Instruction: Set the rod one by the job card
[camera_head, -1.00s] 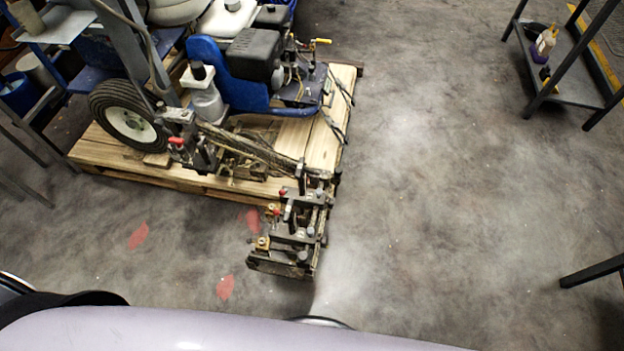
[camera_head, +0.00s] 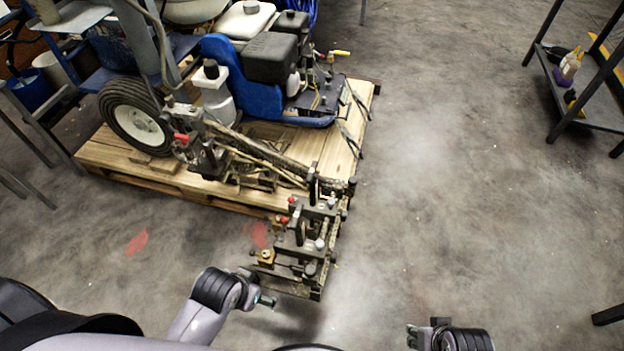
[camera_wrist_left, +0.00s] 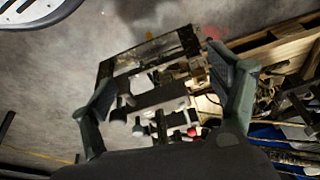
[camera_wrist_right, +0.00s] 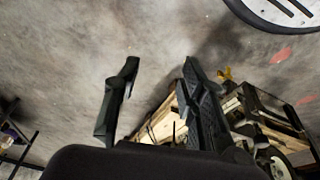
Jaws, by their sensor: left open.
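The line striper (camera_head: 232,75), a blue machine with a dark engine and a large wheel (camera_head: 135,118), stands on a wooden pallet (camera_head: 150,175). Its dark bracket frame (camera_head: 305,235), with knobs, clamps and thin rods, sticks out over the floor. I cannot tell which rod is rod one, and I make out no job card. My left gripper (camera_head: 264,299) is near the frame's front left end. In the left wrist view its fingers (camera_wrist_left: 162,68) are apart, with the frame (camera_wrist_left: 150,97) beyond them. My right gripper (camera_head: 411,336) is open and empty over bare floor, right of the frame; its fingers (camera_wrist_right: 159,62) are apart.
A dark metal shelf (camera_head: 600,108) with a bottle (camera_head: 570,66) stands at the upper right. A blue bucket (camera_head: 30,90) and metal racks are at the left. Red marks (camera_head: 137,242) lie on the floor. The floor right of the frame is clear.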

